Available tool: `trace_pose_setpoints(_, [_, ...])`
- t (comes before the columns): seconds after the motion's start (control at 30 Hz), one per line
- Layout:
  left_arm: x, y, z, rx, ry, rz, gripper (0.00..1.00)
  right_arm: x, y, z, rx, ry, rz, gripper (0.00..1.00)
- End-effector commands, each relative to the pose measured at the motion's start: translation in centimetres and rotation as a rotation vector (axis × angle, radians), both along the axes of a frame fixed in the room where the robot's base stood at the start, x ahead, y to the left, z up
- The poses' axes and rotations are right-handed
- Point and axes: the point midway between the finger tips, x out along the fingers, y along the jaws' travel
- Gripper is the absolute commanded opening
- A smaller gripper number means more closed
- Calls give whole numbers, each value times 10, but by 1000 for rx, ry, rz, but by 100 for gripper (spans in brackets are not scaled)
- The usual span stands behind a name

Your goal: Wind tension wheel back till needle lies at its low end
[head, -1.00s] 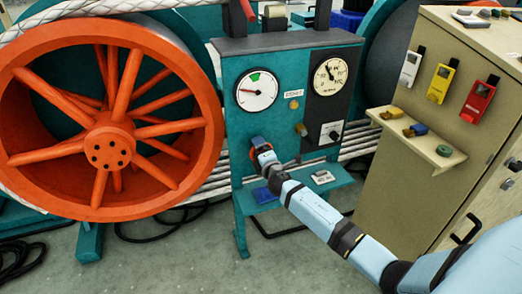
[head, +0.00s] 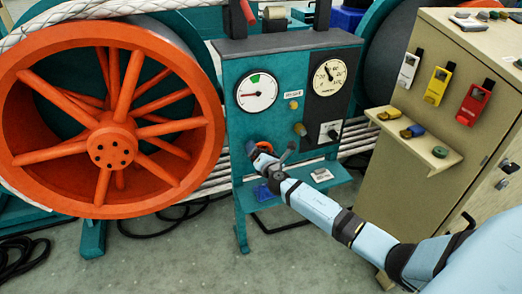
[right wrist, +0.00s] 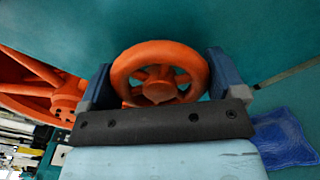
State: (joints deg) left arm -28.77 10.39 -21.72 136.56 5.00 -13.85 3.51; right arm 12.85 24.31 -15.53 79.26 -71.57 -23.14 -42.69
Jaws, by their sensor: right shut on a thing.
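The small orange tension wheel (right wrist: 159,93) sits between the two blue fingers of my right gripper (right wrist: 161,80) in the right wrist view, one finger at each side of its rim. In the head view my right gripper (head: 256,154) is at the lower front of the teal panel (head: 240,130) and hides most of the wheel. The white round gauge (head: 257,92) is above it, with a green patch at the top of its face. Its red needle (head: 253,94) points left and slightly down. My left gripper is not in view.
A second cream gauge (head: 329,76) and a yellow knob (head: 299,129) are on the panel. A teal shelf (head: 335,179) juts out below. A large orange spoked wheel (head: 110,147) stands left, and a beige cabinet (head: 400,180) with a small ledge stands right.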

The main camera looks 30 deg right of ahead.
Motion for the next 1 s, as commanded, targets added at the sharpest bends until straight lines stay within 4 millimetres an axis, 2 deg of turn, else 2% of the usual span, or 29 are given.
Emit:
trace_pose_setpoints(0.5, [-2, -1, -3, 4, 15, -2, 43, 0, 0, 0, -19, 5, 0, 66])
trace_pose_setpoints(0.53, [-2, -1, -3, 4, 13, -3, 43, 0, 0, 0, -19, 5, 0, 94])
trace_pose_setpoints(0.57, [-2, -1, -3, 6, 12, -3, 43, 0, 0, 0, -19, 5, 0, 100])
trace_pose_setpoints(0.83, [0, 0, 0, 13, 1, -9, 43, -2, 0, 0, -18, 4, 0, 100])
trace_pose_setpoints(1.0, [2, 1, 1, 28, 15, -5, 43, -21, 5, 0, -19, 7, 0, 100])
